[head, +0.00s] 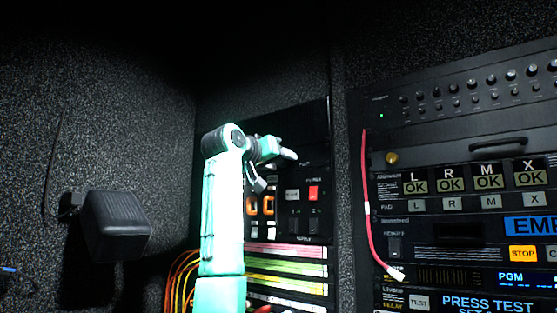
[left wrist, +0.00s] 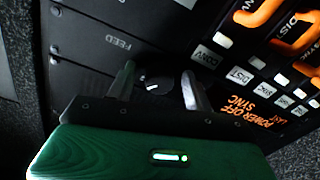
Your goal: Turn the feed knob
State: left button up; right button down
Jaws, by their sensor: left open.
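The feed knob (left wrist: 157,82) is a small black round knob with a white pointer line, on a dark panel beside the printed word FEED in the left wrist view. My left gripper (left wrist: 160,88) is open, with one finger on each side of the knob. I cannot tell whether either finger touches it. In the head view my left gripper (head: 274,170) is in front of the dark rack panel (head: 312,125), and I cannot make out the knob there. My right gripper is in neither view.
Orange handles (left wrist: 264,14) and a row of labelled white switches (left wrist: 240,75) sit close by on the same panel. Striped patch rows (head: 290,268) lie below. A red cable (head: 366,190) hangs on the right rack. A black padded box (head: 115,222) is on the left wall.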

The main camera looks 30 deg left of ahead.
pick_arm(q)
jog(key=c, duration=1)
jog(key=n+b, duration=0.3)
jog(key=n, duration=1.2)
jog(key=shift+r, duration=0.15)
jog(key=shift+n, duration=0.4)
jog(key=o, duration=1)
